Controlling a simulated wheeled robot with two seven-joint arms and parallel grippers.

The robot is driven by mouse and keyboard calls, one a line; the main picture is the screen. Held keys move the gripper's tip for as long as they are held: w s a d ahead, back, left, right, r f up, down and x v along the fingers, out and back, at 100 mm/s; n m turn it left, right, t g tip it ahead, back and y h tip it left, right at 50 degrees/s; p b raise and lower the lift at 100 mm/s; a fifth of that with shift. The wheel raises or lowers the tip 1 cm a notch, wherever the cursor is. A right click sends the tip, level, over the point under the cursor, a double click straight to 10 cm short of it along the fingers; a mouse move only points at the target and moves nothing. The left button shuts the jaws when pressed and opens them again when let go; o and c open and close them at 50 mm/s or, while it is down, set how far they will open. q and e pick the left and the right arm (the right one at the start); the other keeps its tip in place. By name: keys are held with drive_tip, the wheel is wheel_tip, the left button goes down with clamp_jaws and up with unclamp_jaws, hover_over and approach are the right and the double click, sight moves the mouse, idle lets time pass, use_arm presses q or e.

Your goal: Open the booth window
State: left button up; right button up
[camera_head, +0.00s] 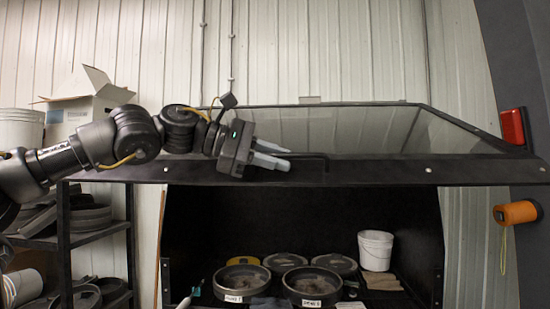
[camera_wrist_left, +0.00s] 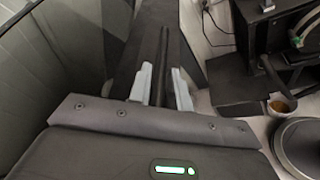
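The booth window (camera_head: 350,130) is a clear pane in a dark frame. It stands swung up and out at a slant, with the booth interior showing beneath it. A dark bar handle (camera_head: 318,158) sits on its front rail, left of the middle. My left gripper (camera_head: 272,154) is at the handle's left part, with its pale fingers pointing right. In the left wrist view my left gripper (camera_wrist_left: 162,85) has one finger on each side of a dark bar, with a narrow spacing, and appears shut on it. The exact contact is hard to see. My right gripper is not in view.
Inside the booth are several round pans (camera_head: 241,281) and a white bucket (camera_head: 376,250). Shelves (camera_head: 96,229) and an open carton (camera_head: 88,98) stand left. A red device (camera_head: 513,126) and an orange one (camera_head: 516,212) are on the dark post at right.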

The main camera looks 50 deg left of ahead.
use_arm(q)
drive_tip(key=shift+o, duration=1.1)
drive_tip(key=shift+s, duration=0.15)
